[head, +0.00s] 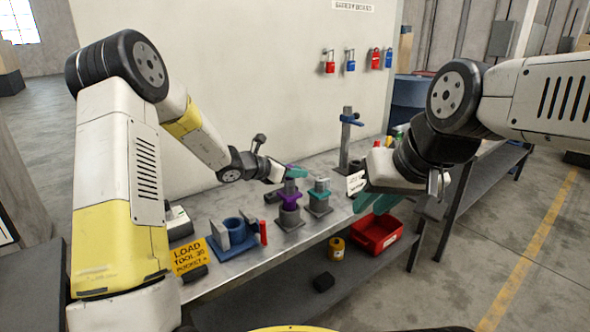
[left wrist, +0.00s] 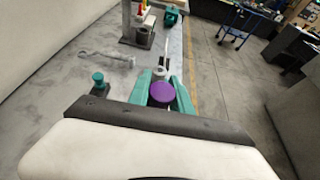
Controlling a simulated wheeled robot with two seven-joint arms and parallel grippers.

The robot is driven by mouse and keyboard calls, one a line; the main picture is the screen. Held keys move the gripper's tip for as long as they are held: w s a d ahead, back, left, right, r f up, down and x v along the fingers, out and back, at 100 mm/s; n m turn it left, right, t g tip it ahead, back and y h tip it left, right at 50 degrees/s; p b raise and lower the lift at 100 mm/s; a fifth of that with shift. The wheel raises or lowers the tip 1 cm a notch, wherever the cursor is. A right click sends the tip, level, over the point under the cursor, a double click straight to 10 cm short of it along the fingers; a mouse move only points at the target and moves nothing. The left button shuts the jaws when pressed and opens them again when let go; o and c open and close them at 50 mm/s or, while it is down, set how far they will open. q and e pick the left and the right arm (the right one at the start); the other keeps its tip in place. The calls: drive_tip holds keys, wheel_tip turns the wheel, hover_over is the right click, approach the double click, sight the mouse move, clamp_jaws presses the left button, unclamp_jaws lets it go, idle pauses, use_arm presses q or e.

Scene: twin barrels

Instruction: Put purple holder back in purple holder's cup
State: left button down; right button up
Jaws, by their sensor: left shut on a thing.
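My left gripper (head: 293,172) is shut on the top of the purple holder. In the left wrist view the round purple top (left wrist: 162,92) lies between the teal fingers. I cannot tell whether the holder is fully seated in the cup or just above it. My right gripper (head: 377,202) has its teal fingers apart and empty, in front of the bench edge.
A teal holder (head: 319,190) stands in a cup just right of the purple one. A blue fixture (head: 233,233) and a yellow sign (head: 188,255) are to the left. A red bin (head: 378,234) is on the lower shelf.

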sight(296, 190)
use_arm(q)
drive_tip(key=shift+f, duration=2.1)
drive_tip(key=c, duration=1.1)
unclamp_jaws()
drive_tip(key=v, duration=0.7)
drive_tip(key=shift+s+a+r, duration=0.2)
drive_tip(key=shift+a, duration=0.1)
